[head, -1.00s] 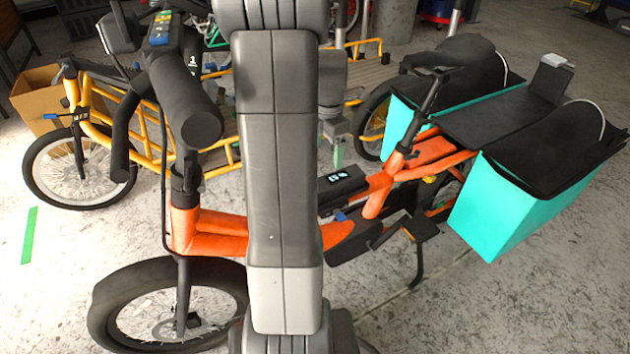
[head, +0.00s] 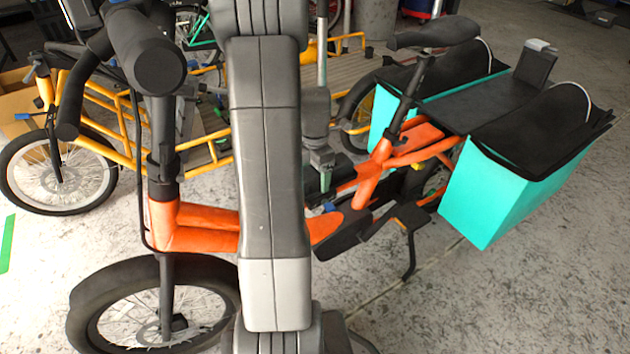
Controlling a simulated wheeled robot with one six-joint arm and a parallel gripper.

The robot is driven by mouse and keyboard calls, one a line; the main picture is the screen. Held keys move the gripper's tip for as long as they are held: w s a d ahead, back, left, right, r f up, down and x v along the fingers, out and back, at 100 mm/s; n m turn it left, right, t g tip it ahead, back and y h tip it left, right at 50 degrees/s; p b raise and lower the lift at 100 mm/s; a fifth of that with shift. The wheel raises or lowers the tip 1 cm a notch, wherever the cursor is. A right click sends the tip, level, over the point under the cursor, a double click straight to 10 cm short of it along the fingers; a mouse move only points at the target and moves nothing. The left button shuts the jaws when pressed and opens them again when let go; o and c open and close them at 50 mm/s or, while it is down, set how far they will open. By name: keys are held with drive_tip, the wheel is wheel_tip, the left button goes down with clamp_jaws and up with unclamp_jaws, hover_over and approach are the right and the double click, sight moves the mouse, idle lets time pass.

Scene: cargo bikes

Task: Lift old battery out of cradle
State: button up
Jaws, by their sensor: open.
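The orange cargo bike (head: 365,185) stands in front of me, its front wheel at the lower left. The old battery (head: 345,169) is a dark box low in its frame. Only a small dark part of it shows to the right of my gripper; my arm and gripper hide the rest. The cradle under it is hidden. My gripper (head: 322,177) points down at the battery, partly behind my own forearm. It is open, its greenish fingers at the battery's height in the picture. I cannot tell whether they touch it or stand around it.
The bike's handlebar (head: 145,55) rises left of my arm and its saddle (head: 433,33) right. Teal panniers (head: 505,195) hang at its rear. A yellow cargo bike (head: 95,155) stands behind. The floor at the lower right is clear.

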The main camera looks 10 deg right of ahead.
drive_tip(key=shift+r, duration=0.1)
drive_tip(key=shift+c, duration=0.2)
clamp_jaws()
drive_tip(key=shift+r, duration=0.1)
